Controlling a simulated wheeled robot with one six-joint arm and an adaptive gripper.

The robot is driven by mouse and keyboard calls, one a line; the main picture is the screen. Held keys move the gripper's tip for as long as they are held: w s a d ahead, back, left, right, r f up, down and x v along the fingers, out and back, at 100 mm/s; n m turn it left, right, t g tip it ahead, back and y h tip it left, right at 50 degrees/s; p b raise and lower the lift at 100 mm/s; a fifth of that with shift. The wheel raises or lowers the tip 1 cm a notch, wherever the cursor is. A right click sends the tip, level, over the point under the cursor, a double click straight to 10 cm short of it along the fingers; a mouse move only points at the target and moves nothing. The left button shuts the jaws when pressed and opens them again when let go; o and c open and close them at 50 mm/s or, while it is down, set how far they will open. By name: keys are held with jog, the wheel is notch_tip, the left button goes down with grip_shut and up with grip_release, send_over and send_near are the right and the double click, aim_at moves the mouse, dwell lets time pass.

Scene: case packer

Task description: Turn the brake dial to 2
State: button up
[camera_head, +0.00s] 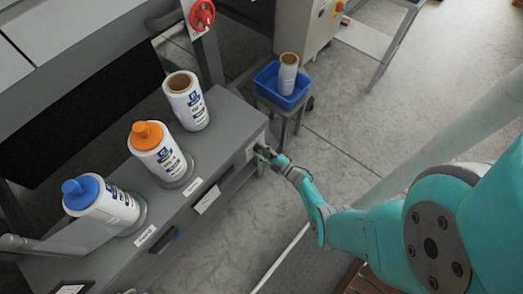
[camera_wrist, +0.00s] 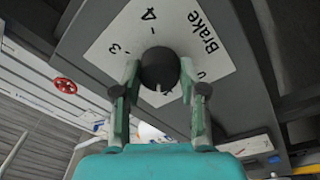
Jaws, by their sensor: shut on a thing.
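The brake dial (camera_wrist: 159,68) is a dark round knob in the wrist view, on a white plate (camera_wrist: 190,22) marked "Brake". A small white mark shows at the knob's lower edge in that view. The figures 3 and 4 can be read at the upper left, and what looks like a 0 at the right. The rest of the scale is hidden behind my fingers and the knob. My gripper (camera_wrist: 158,74) has one finger on each side of the knob and is shut on it. In the head view my gripper (camera_head: 264,154) is at the grey cabinet's right end; the dial is hidden there.
Several film rolls, two with orange (camera_head: 147,135) and blue (camera_head: 80,192) caps, stand on the grey cabinet (camera_head: 225,122). A blue bin (camera_head: 268,82) with a roll stands behind my gripper. A red handwheel (camera_head: 202,15) is at the back. Floor (camera_head: 345,130) is open to the right.

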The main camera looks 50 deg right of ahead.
jog(key=m+h, duration=0.1)
jog(key=m, duration=0.4)
jog(key=shift+f, duration=0.1)
jog(key=shift+a+m+h, duration=0.1)
jog(key=shift+m+h, duration=0.3)
jog(key=shift+m, duration=2.2)
jog(key=o, duration=1.1)
jog(key=shift+o, duration=0.2)
jog(key=shift+s, duration=0.1)
jog(key=s, duration=1.1)
jog(key=shift+s+f, duration=0.4)
jog(key=shift+f, duration=0.05)
